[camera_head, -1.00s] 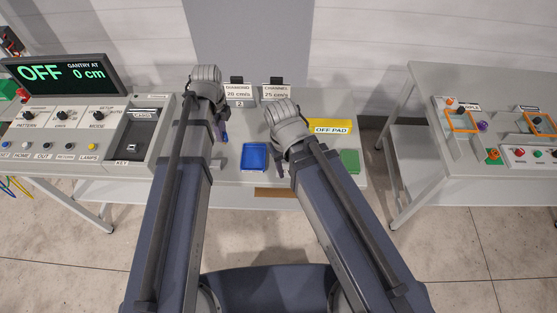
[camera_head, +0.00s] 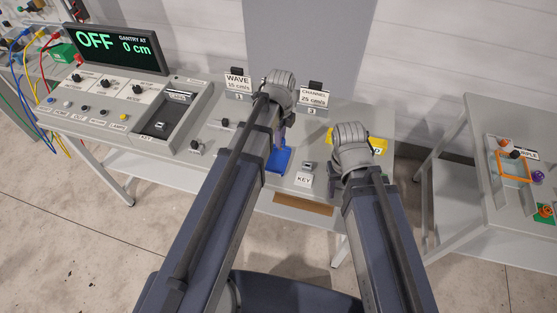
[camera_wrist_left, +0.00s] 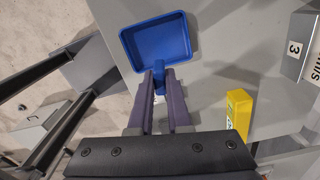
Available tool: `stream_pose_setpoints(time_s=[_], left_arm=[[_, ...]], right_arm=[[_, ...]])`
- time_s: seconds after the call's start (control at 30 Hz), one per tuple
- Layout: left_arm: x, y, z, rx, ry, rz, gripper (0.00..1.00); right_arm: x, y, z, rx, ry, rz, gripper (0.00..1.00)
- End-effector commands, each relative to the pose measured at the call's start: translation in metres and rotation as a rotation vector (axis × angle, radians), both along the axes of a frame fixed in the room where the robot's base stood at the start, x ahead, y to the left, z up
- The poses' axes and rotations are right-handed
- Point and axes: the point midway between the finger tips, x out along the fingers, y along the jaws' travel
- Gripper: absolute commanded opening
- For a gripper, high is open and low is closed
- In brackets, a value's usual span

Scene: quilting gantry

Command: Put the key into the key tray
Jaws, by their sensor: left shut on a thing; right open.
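The blue key tray (camera_head: 284,160) lies on the grey table, partly hidden by my left arm in the head view. In the left wrist view the tray (camera_wrist_left: 178,55) shows whole, with a bare floor. My left gripper (camera_wrist_left: 159,72) is shut on a small blue piece, apparently the key (camera_wrist_left: 156,77), at the tray's near edge. The picture does not show clearly whether the key touches the rim. In the head view my left gripper (camera_head: 283,132) is above the tray. My right gripper (camera_head: 334,170) is open beside the KEY plate, its fingers mostly hidden.
A yellow OFF-PAD block (camera_wrist_left: 239,112) stands right of the tray. A small KEY fixture (camera_head: 306,170) sits between the tray and my right gripper. Sign holders (camera_head: 316,98) line the table's back. The console (camera_head: 165,120) is at left, a second table (camera_head: 510,170) at right.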

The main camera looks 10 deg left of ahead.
Motion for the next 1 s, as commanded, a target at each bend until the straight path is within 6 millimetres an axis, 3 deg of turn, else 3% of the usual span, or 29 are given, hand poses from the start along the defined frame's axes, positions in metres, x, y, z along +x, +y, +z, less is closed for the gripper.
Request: stream_pose_setpoints(time_s=[0.03,0.1,0.33,0.57,0.83,1.0], left_arm=[[0.0,0.005,0.019,0.0,0.0,0.048,0.0],[0.0,0.01,0.027,0.0,0.0,0.11,0.0],[0.001,0.017,0.033,0.0,0.0,0.196,0.0],[0.001,0.017,0.015,0.0,0.0,0.194,0.0],[0.001,0.017,-0.026,0.0,0.0,0.193,0.0],[0.001,0.017,-0.033,0.0,0.0,0.193,0.0]], right_arm=[[0.0,0.0,0.019,0.0,0.0,0.0,0.5],[0.0,0.0,0.027,0.0,0.0,0.0,0.5],[0.0,0.0,0.032,0.0,0.0,0.0,0.5],[0.0,0.0,0.015,0.0,0.0,0.0,0.5],[0.0,0.0,-0.026,0.0,0.0,0.0,0.5],[0.0,0.0,-0.033,0.0,0.0,-0.001,0.5]])
